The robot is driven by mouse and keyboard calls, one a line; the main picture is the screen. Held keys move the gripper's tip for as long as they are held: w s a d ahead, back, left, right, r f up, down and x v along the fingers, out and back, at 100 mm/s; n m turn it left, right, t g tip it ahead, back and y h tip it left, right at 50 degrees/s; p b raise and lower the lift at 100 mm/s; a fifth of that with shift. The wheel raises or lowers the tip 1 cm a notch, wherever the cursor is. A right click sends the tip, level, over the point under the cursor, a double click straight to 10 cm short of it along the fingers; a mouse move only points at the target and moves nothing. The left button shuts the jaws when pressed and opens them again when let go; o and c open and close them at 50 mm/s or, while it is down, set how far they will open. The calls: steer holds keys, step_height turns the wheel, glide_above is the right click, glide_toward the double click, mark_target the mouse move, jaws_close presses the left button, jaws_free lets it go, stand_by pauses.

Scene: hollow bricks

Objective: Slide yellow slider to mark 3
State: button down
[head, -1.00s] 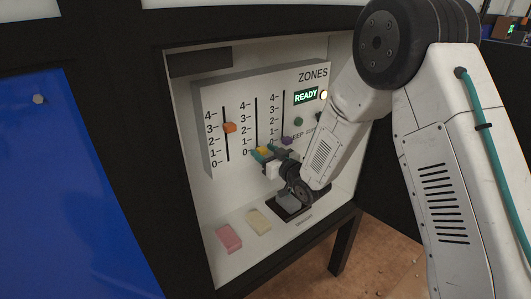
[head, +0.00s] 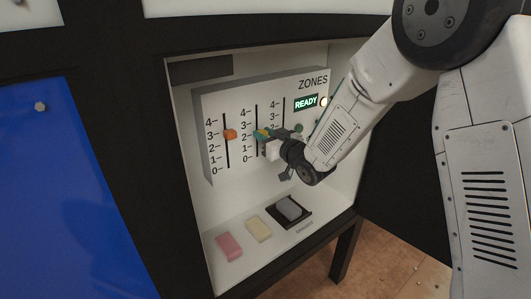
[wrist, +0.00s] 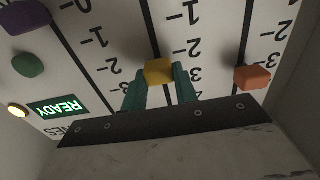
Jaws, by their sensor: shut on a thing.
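The yellow slider (head: 262,134) is the knob on the middle scale of the white ZONES panel (head: 200,100). My gripper (wrist: 160,84) has its teal fingers on both sides of the yellow slider (wrist: 158,72) and is shut on it. In the wrist view, which is upside down, the slider looks close to level with mark 3 of its scale. In the head view it appears between marks 2 and 3. The fingers and wrist hide part of the slot.
An orange slider (head: 230,134) stands on the left scale, beside my gripper. A purple slider (wrist: 25,16) and a green button (wrist: 28,64) are on the other side. The READY display (head: 306,102) is lit. Pink (head: 229,246), cream (head: 259,228) and grey (head: 289,208) blocks lie below.

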step_height(320, 180, up, 3)
steer(key=shift+r, duration=0.2)
steer(key=c, duration=1.1)
jaws_free()
steer(key=shift+f, duration=0.1)
glide_toward(257, 120)
steer(key=shift+v, duration=1.15)
